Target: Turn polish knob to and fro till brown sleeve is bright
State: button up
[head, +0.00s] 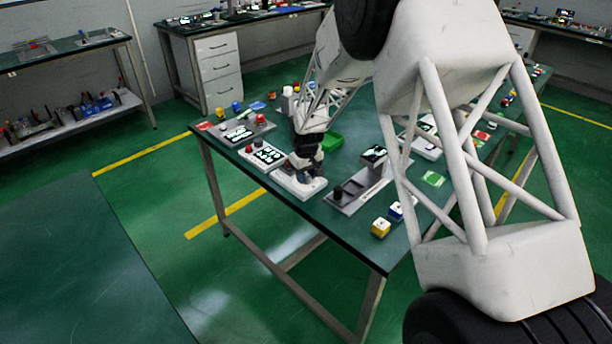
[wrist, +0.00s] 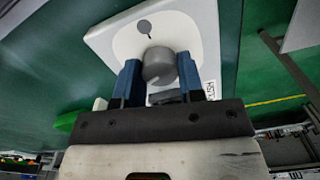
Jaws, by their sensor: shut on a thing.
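In the wrist view a round grey knob (wrist: 158,65) stands on a white plate (wrist: 205,20). My gripper (wrist: 160,72) has its two blue fingers on either side of the knob, shut on it. Part of a dark grey piece shows below the knob, mostly hidden by my gripper. In the head view my gripper (head: 306,172) is down at the white unit (head: 287,184) on the table and hides its knob. I cannot make out a brown sleeve in either view.
On the green table (head: 310,225), a grey unit with a dark knob (head: 345,193) stands right of the white unit.

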jog(key=m, duration=0.4)
jog(key=shift+m, duration=0.3)
dwell(0.4)
jog(key=o, duration=0.9)
jog(key=shift+r, duration=0.1)
jog(key=shift+r, duration=3.85)
